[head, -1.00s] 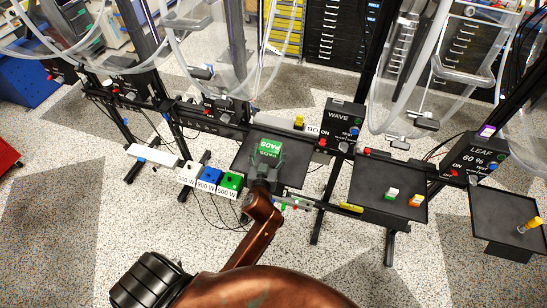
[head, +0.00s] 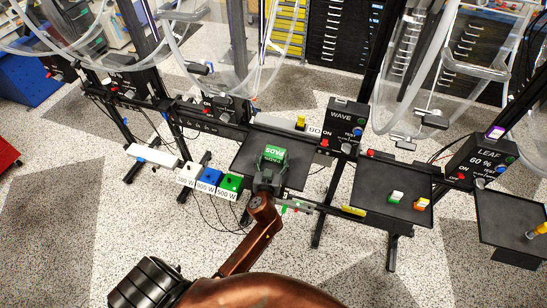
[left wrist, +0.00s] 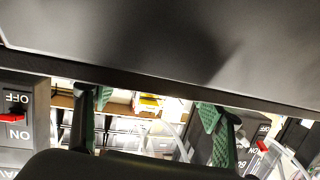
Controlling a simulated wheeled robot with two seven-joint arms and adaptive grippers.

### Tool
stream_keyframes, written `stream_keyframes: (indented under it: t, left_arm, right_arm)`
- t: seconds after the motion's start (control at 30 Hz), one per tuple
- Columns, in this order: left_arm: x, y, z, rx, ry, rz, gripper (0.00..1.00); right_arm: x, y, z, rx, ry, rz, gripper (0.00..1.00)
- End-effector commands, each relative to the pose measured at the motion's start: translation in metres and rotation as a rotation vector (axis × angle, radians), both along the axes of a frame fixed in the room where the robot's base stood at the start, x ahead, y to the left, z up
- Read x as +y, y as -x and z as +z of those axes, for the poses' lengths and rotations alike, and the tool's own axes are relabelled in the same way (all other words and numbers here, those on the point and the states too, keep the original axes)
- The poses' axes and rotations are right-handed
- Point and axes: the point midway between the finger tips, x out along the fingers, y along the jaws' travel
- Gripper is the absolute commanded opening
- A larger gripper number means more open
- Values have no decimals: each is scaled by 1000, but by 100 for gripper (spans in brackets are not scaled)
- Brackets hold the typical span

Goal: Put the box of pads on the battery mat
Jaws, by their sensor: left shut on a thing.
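I cannot tell whether the box touches the tray. In the left wrist view, the green-padded fingers of my left gripper (left wrist: 158,112) stand apart, and a large dark surface hides the upper part, so the box cannot be made out there. No surface is clearly marked as the battery mat, so I cannot tell which one it is. My right gripper is not in view.
White, blue and green weight-like blocks (head: 208,174) stand left of the middle tray. The WAVE control box (head: 345,120) stands to its right. Another black tray (head: 370,188) holds small white-green and orange pieces. Black posts and clear tubes rise behind.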

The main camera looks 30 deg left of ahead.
Motion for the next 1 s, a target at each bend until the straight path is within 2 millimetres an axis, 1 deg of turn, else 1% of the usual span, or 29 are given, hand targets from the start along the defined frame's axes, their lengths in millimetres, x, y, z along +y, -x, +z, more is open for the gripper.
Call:
stream_keyframes:
  t: [0.03, 0.07, 0.3, 0.57, 0.67, 0.73, 1.0]
  left_arm:
    - [0, 0, -4, 1, 1, 0, 39]
    - [0, 0, -3, 1, 1, 0, 65]
    - [0, 0, -2, 1, 1, 0, 82]
    - [0, 0, -2, 0, 0, 0, 82]
    - [0, 0, 4, -1, -1, 0, 82]
    - [-4, 9, 2, 1, 3, 0, 82]
    - [-22, 49, 12, 0, 3, 1, 82]
  right_arm:
    - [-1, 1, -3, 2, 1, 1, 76]
    - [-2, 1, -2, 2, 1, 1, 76]
    - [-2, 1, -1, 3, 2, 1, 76]
    - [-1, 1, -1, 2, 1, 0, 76]
    - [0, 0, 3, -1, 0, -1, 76]
    - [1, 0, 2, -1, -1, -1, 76]
    - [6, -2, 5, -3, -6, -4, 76]
